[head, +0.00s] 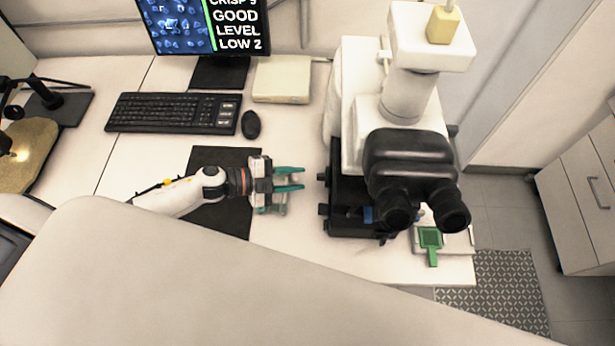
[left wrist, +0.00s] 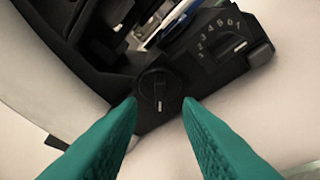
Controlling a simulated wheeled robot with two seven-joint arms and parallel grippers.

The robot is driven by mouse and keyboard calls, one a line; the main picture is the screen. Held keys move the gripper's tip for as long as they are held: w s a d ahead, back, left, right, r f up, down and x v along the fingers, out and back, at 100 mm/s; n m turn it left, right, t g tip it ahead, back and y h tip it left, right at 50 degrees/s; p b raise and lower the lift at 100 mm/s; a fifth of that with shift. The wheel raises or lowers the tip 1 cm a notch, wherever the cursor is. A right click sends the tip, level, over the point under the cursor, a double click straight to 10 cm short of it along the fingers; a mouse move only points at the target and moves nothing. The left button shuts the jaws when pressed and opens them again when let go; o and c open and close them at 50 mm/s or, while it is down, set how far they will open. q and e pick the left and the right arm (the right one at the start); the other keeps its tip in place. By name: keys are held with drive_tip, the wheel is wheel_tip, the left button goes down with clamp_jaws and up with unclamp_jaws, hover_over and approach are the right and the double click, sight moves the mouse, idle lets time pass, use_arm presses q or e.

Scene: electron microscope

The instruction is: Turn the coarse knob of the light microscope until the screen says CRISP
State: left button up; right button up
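The light microscope (head: 405,95) stands right of centre in the head view, with a white body, black eyepieces and black base. My left gripper (head: 303,178) has teal fingers, open and empty, pointing right at the base's left side with a gap. In the left wrist view, a round black knob (left wrist: 160,86) with a pale mark shows just beyond and between the open fingertips (left wrist: 160,102). A numbered dial (left wrist: 224,45) sits up and right of it. The screen (head: 210,25) reads a cut-off CRISP line, GOOD, LEVEL and LOW 2. My right gripper is out of view.
A keyboard (head: 172,113), mouse (head: 250,125) and cream box (head: 283,79) lie behind my left gripper. A black mat (head: 228,222) lies under my arm. A green-framed piece (head: 430,238) is at the microscope's front right. Bare white table lies between gripper and microscope.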

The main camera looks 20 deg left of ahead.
use_arm(q)
drive_tip(key=b+v, duration=0.1)
drive_tip(key=v, duration=0.6)
drive_tip(key=shift+s+a, duration=0.2)
drive_tip(key=shift+s, duration=0.1)
idle(1.5)
